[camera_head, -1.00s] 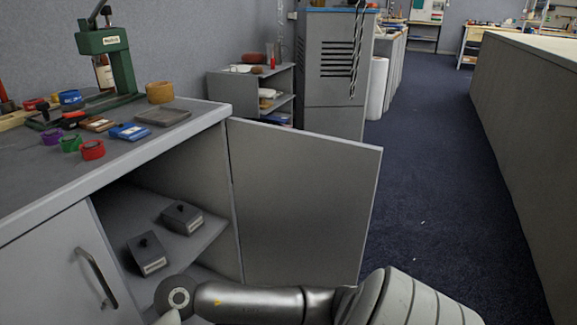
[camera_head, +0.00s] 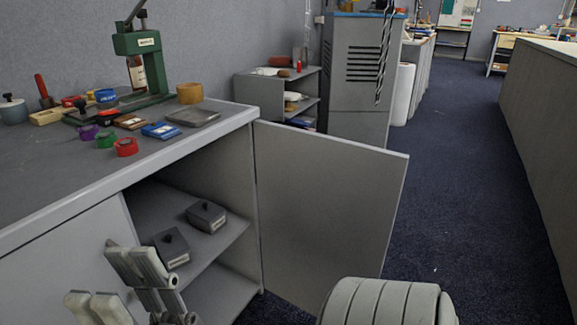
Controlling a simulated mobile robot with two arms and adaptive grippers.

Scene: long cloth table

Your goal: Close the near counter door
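The grey counter door (camera_head: 325,205) stands wide open, swung out to the right from the opening's right side. Its inner face shows. A second door panel (camera_head: 55,265) of the counter is shut at the lower left. The shut panel's handle is not visible behind the gripper.
Two dark boxes (camera_head: 206,217) (camera_head: 168,248) sit on the shelf inside. The countertop (camera_head: 45,175) holds a green press (camera_head: 140,60), tape rolls and small items. A grey cabinet (camera_head: 358,75) stands beyond the open door. Blue carpet (camera_head: 455,190) is clear to the right.

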